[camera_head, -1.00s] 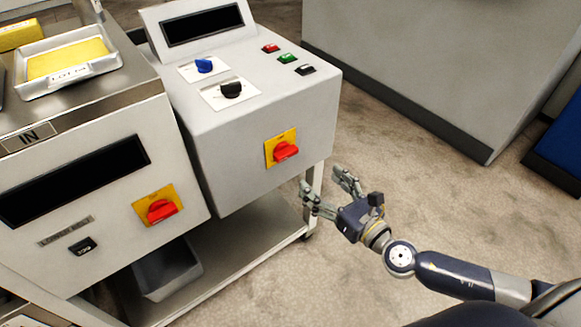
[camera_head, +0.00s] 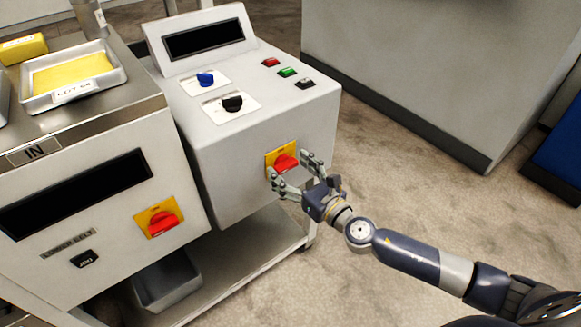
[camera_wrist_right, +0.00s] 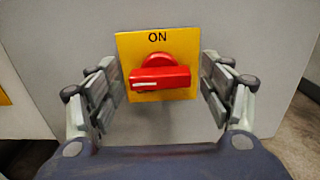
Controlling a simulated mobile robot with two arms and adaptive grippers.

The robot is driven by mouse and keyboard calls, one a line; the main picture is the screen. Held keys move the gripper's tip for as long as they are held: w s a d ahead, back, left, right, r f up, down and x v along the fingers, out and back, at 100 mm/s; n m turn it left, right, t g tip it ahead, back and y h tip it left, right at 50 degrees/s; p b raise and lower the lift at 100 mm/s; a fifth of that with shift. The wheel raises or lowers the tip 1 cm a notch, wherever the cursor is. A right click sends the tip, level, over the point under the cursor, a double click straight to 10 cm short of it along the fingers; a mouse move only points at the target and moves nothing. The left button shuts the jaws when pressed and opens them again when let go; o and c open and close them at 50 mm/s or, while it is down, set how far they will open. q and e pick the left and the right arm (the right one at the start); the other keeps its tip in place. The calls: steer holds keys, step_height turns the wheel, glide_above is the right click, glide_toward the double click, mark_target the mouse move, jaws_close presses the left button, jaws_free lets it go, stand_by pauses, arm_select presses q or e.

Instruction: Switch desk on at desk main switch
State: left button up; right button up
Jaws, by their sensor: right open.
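The desk main switch (camera_head: 286,162) is a red rotary handle on a yellow plate, on the front of the grey control desk (camera_head: 235,185). In the right wrist view the red handle (camera_wrist_right: 160,78) lies roughly level, with a white mark at its left end and "ON" printed above it on the plate. My right gripper (camera_head: 291,166) is open, its fingers on either side of the switch. In the wrist view the right gripper (camera_wrist_right: 162,92) has visible gaps between both fingers and the handle. My left gripper is not in view.
A second red switch on a yellow plate (camera_head: 159,222) is on the machine to the left, below a dark display. The desk top carries blue (camera_head: 206,79) and black (camera_head: 232,103) knobs and several buttons.

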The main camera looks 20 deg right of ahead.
steer(key=shift+w, duration=0.15)
steer(key=shift+c, duration=0.3)
steer(key=c, duration=1)
